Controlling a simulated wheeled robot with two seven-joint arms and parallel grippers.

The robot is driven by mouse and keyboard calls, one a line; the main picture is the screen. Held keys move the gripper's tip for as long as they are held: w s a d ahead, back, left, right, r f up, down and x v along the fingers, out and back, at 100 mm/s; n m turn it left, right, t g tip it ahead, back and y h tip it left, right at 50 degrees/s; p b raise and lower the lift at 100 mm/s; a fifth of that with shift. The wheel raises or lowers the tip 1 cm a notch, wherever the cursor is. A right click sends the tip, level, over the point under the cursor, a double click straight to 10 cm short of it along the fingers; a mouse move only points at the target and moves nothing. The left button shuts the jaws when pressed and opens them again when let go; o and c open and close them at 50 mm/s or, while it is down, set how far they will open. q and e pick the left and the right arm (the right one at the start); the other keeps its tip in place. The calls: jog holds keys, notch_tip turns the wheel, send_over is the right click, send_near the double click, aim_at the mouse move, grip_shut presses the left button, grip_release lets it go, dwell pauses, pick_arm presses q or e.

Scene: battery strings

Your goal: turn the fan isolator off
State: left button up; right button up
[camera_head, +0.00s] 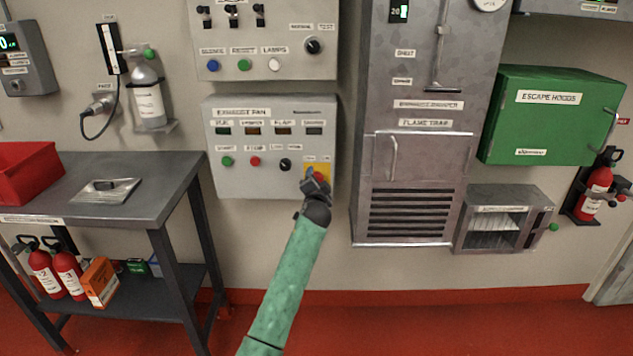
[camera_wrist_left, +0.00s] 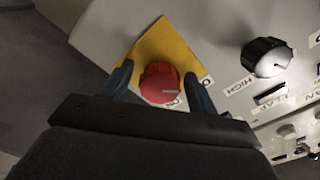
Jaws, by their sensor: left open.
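The fan isolator is a red rotary knob (camera_head: 318,176) on a yellow plate (camera_head: 325,167) at the lower right of the grey exhaust fan panel (camera_head: 265,184). In the left wrist view the red knob (camera_wrist_left: 160,83) sits on its yellow plate (camera_wrist_left: 152,47), with a pale pointer line on it. An "ON" label shows just beside the knob; another label is partly hidden. My left gripper (camera_head: 316,184) is at the knob. In the wrist view its two blue fingers (camera_wrist_left: 158,88) stand apart on either side of the knob; I cannot tell whether they touch it. My right gripper is not in view.
A black selector knob (camera_head: 285,164), a red button (camera_head: 255,161) and a green button (camera_head: 227,161) are left of the isolator. A switch panel (camera_head: 265,40) hangs above. The flame trap cabinet (camera_head: 410,150) stands close on the right. A bench (camera_head: 150,200) is at left.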

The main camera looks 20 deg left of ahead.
pick_arm(q)
jog(key=v, duration=0.7)
jog(key=shift+s, duration=0.3)
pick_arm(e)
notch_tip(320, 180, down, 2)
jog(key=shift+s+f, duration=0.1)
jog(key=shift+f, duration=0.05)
pick_arm(q)
jog(key=shift+d, duration=0.15)
